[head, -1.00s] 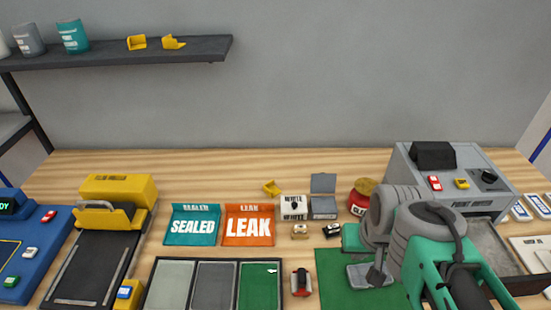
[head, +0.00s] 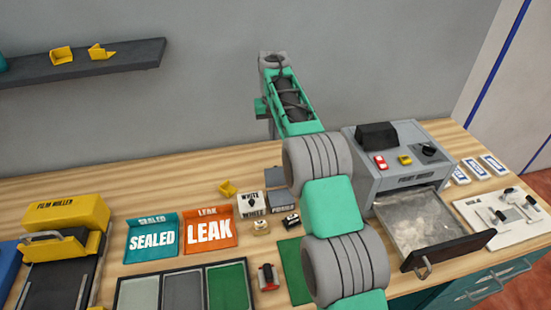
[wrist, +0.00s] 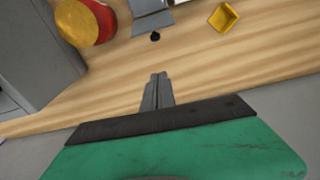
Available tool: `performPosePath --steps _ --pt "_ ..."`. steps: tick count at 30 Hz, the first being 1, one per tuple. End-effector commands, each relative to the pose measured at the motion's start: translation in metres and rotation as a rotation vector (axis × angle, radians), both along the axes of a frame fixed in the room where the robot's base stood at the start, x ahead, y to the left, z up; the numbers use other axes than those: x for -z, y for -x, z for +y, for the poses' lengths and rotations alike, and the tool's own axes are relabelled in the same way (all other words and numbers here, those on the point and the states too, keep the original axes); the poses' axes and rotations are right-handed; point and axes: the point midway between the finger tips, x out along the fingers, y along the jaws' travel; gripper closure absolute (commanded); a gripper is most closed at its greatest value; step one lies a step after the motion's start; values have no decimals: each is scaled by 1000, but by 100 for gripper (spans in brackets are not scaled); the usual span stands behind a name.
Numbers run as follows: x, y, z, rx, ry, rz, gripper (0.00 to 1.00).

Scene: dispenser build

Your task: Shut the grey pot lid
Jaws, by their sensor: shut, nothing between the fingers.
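The grey pot (head: 284,207) stands on the bench beside the white pot (head: 250,204). Its lid (wrist: 153,22) stands open at the back, with a dark knob (wrist: 155,37) on its outer face; in the head view my arm partly covers this area. My gripper (wrist: 157,80) is shut and empty. It is raised behind the pots near the wall, pointing down, apart from the lid. In the wrist view the lid lies just beyond the fingertips, slightly to the left.
A red jar with a yellow top (wrist: 85,22) stands beside the grey pot. Bare wood lies between pots and wall.

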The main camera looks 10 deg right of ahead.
Motion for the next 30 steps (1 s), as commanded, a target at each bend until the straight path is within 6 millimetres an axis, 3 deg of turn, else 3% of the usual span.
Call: performPosePath --steps 8,19,30 --pt "30 -8 -2 4 -2 7 100" --pt "106 -14 -4 5 -3 7 100" --pt "97 23 -1 4 -2 3 100"
